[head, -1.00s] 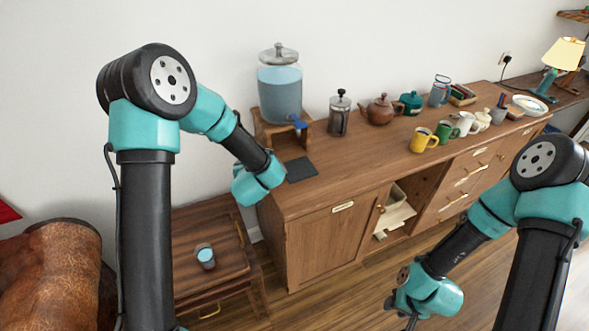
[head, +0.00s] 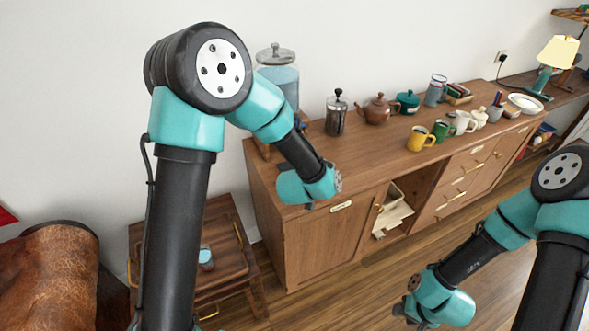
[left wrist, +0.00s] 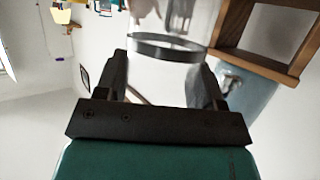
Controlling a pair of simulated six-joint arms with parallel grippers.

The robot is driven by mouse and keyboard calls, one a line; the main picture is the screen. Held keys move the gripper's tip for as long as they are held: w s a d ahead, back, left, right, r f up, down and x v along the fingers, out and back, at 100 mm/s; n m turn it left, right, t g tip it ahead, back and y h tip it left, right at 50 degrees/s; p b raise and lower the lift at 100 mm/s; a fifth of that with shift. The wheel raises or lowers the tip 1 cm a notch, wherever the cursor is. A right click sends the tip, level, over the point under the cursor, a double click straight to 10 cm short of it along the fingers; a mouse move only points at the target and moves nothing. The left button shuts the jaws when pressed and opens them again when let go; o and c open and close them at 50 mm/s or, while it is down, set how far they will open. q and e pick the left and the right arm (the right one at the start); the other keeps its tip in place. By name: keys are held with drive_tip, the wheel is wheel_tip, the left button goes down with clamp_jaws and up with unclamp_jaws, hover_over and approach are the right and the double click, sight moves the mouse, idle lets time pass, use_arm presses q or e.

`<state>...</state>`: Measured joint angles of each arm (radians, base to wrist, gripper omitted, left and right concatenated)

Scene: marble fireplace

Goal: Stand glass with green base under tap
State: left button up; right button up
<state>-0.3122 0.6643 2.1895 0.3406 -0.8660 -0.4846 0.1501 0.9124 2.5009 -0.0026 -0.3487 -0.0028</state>
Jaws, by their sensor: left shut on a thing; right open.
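In the left wrist view my left gripper (left wrist: 162,72) is shut on a clear glass (left wrist: 165,48) with a grey ring across it; I cannot tell its base colour. In the head view my left wrist is over the cabinet's left end, and its fingers and the held glass are hidden behind it. The drink dispenser (head: 277,72), a clear jar of blue liquid on a wooden stand, is behind my left arm. My right gripper (head: 408,312) is open and low over the floor, away from the cabinet.
A French press (head: 336,115), teapots and mugs, including a yellow mug (head: 420,139), stand along the cabinet top (head: 370,155). Another glass (head: 206,258), with a light-blue part, is on the low side table (head: 222,283), partly hidden by my arm. The cabinet's front middle is clear.

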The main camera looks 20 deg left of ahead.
use_arm(q)
drive_tip(key=s+d+m+h, duration=0.1)
drive_tip(key=s+d+h, duration=0.1)
drive_tip(key=s+d, duration=0.15)
drive_tip(key=s+a+f+n+y, duration=0.2)
drive_tip(key=s+a+y, duration=0.1)
drive_tip(key=a, duration=1.2)
drive_tip(key=shift+s+a, duration=0.2)
drive_tip(key=shift+s, duration=0.4)
drive_tip(key=w+d, duration=0.1)
drive_tip(key=w, duration=1.3)
drive_tip(key=shift+w, duration=0.3)
drive_tip(key=x, duration=0.3)
drive_tip(key=shift+w+f, duration=0.2)
drive_tip(key=shift+w, duration=0.15)
